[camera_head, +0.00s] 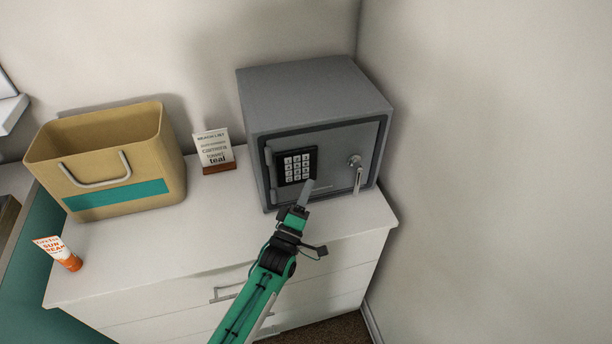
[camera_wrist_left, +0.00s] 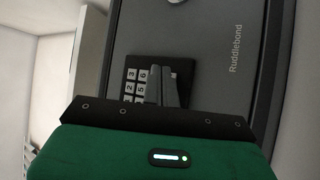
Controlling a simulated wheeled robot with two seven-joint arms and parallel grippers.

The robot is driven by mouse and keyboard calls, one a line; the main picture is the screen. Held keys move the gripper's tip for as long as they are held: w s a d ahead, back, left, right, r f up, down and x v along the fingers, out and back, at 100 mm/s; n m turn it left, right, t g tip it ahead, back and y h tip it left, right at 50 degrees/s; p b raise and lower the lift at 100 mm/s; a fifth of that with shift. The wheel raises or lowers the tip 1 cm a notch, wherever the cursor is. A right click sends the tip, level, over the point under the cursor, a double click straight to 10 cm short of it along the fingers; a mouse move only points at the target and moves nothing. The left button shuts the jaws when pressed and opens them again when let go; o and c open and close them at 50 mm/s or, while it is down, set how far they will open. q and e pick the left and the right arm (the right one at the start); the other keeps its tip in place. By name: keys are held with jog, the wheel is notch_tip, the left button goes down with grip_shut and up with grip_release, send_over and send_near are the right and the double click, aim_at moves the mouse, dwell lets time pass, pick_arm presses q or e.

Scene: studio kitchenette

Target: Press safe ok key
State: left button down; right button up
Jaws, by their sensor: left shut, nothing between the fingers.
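A grey safe (camera_head: 310,100) stands at the right end of the white dresser with its door closed. Its keypad (camera_head: 296,166) has white keys on a black panel, on the left part of the door. My left gripper (camera_head: 308,190) is shut and empty, its fingertips at the lower right of the keypad. In the left wrist view the shut fingers (camera_wrist_left: 163,85) overlap the keypad (camera_wrist_left: 135,82) and hide part of its keys. I cannot tell whether the tips touch a key. The ok key cannot be made out. My right gripper is not in view.
A silver handle with a key (camera_head: 357,172) sits on the right of the safe door. A small sign (camera_head: 214,150) stands left of the safe. A tan basket (camera_head: 110,160) and an orange-white sunscreen tube (camera_head: 60,252) are farther left. The dresser top (camera_head: 150,245) is clear in front.

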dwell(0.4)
pick_arm(q)
jog(key=shift+w+a, duration=0.15)
jog(key=shift+w, duration=0.3)
jog(key=shift+w+b, duration=0.3)
jog(key=shift+b, duration=0.05)
dwell(0.4)
jog(key=shift+s, duration=0.1)
jog(key=shift+s+p, duration=0.3)
jog(key=shift+s, duration=0.35)
jog(key=shift+s+d, duration=0.1)
jog(key=shift+d, duration=0.1)
jog(key=s, duration=0.1)
jog(key=s+d+p, duration=0.1)
jog(key=s, duration=0.2)
jog(key=shift+s+d+p, duration=0.25)
jog(key=shift+s+p, duration=0.05)
